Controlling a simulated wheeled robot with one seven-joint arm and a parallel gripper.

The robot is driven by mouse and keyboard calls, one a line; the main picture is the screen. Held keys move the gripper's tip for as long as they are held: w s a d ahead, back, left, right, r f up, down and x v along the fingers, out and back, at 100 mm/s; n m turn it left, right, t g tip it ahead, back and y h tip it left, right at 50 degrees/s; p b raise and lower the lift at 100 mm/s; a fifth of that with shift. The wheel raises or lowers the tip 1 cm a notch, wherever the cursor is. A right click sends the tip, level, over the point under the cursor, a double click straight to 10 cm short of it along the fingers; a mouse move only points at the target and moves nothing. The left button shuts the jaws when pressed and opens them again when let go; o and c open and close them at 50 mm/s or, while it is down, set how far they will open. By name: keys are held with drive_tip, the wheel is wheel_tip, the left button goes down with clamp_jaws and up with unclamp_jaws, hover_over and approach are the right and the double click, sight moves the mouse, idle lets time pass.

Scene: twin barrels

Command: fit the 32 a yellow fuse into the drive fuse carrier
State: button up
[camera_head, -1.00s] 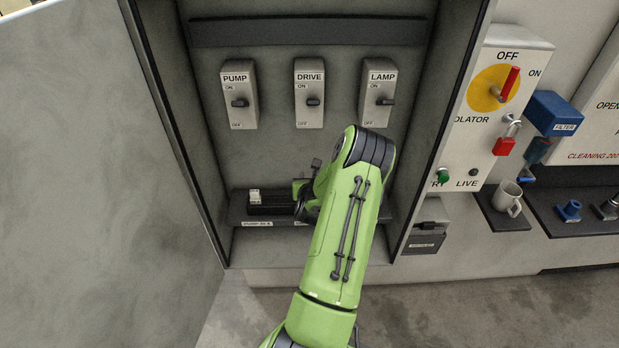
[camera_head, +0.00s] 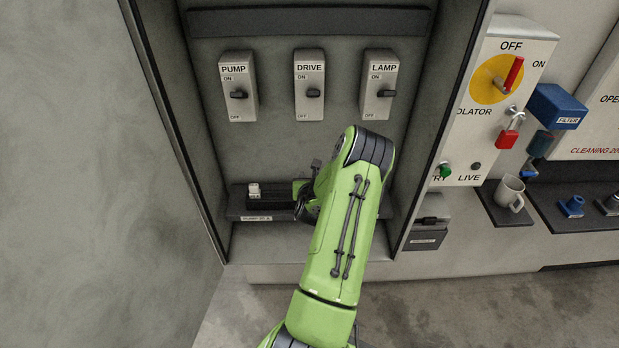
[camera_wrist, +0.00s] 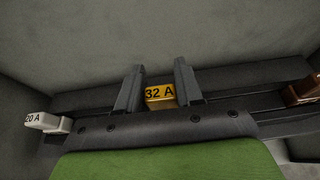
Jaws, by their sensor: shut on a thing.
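The yellow fuse (camera_wrist: 160,95), marked 32 A, sits between the two dark fingers of my gripper (camera_wrist: 158,88) in the wrist view. My gripper is shut on it, over the dark fuse carrier strip (camera_wrist: 85,98). I cannot tell whether the fuse is seated in the strip or just above it. In the head view my green arm hides the fuse and the middle of the strip (camera_head: 250,212); only part of my gripper (camera_head: 301,190) shows at the arm's left side. The drive switch (camera_head: 309,85) is on the panel above.
A white 20 A fuse (camera_wrist: 48,122) stands at the strip's left, also in the head view (camera_head: 254,191). A brown fuse (camera_wrist: 303,90) is at the right. The cabinet's side walls stand close on both sides. A mug (camera_head: 510,192) stands on a shelf outside, right.

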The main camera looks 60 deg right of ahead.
drive_tip(key=shift+f+b, duration=0.7)
drive_tip(key=shift+f, duration=0.4)
drive_tip(key=o, duration=1.1)
drive_tip(key=shift+o, duration=0.2)
